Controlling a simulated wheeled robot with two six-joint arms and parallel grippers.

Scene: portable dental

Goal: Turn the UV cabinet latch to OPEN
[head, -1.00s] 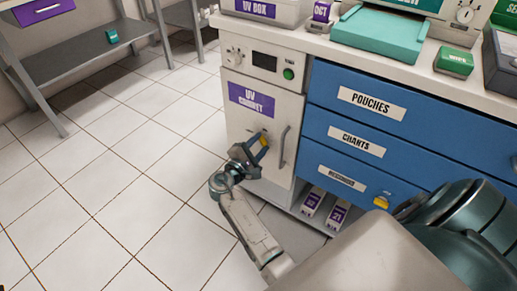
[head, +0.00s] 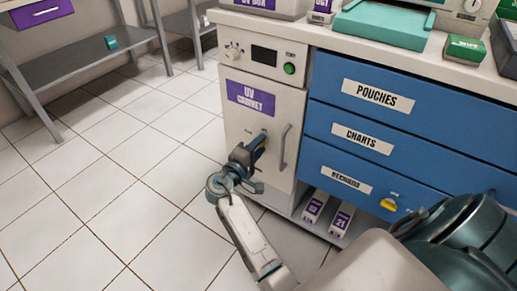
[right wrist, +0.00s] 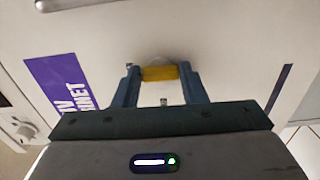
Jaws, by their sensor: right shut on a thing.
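The UV cabinet (head: 245,122) is a pale door with a purple label, left of the blue drawers. Its yellow latch (head: 260,142) sits on the door, left of the grey bar handle. My right gripper (head: 257,147) is at the latch and hides part of it. In the right wrist view the yellow latch (right wrist: 160,73) lies between the two blue fingers of my right gripper (right wrist: 160,78), which is shut on it. I cannot read any latch marking. My left gripper is not in view.
The bar handle (head: 284,147) stands close to the right of the gripper. Blue drawers (head: 375,125) fill the right side, with a yellow knob (head: 388,204) on the lowest. Purple-labelled boxes (head: 314,207) sit on the shelf below. The tiled floor (head: 110,200) at left is open.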

